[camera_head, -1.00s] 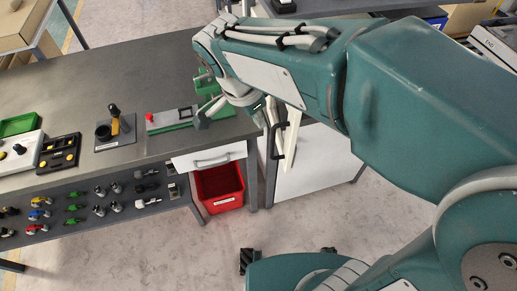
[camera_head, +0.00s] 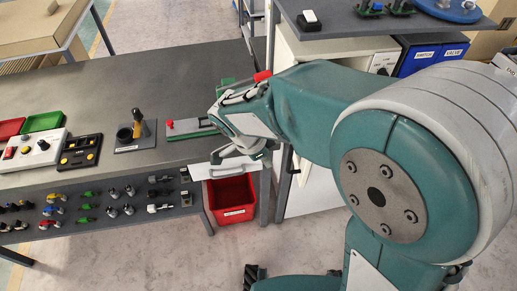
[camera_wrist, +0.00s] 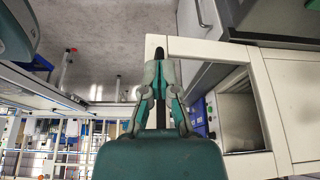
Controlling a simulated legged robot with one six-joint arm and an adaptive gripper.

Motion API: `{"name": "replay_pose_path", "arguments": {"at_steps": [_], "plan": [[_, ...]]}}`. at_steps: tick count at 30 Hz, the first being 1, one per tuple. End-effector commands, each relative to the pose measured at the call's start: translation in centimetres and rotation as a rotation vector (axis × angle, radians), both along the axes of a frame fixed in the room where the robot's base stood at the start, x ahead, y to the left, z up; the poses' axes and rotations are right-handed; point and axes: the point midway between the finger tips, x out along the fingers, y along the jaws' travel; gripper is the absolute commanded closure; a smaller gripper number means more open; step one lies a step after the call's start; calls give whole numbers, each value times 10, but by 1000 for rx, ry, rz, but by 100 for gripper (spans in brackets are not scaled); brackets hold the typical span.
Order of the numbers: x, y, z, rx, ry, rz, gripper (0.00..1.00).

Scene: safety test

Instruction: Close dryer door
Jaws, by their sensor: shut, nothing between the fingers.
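The dryer (camera_head: 312,195) is the white cabinet under the raised shelf, right of the workbench; my arm covers much of its front in the head view. In the wrist view, a white frame (camera_wrist: 262,100) surrounds an opening at the right; I cannot tell whether it is the dryer's door or its body. My gripper (camera_wrist: 159,66) is shut and empty, close to the left end of this frame's upper bar; contact is unclear. A dark narrow bar shows between or behind the fingers. In the head view, my gripper (camera_head: 240,158) is near the workbench's front edge, left of the dryer.
The workbench (camera_head: 120,92) holds button boxes and a joystick. The raised shelf (camera_head: 375,22) stands at the back right.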

Motion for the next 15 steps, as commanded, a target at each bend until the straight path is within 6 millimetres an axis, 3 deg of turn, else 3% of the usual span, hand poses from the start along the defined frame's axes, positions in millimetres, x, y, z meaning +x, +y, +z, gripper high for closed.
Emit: {"name": "replay_pose_path", "arguments": {"at_steps": [6,15], "plan": [[12,-29,3,5,-5,-5,100],[14,-32,3,3,-4,-2,100]]}}
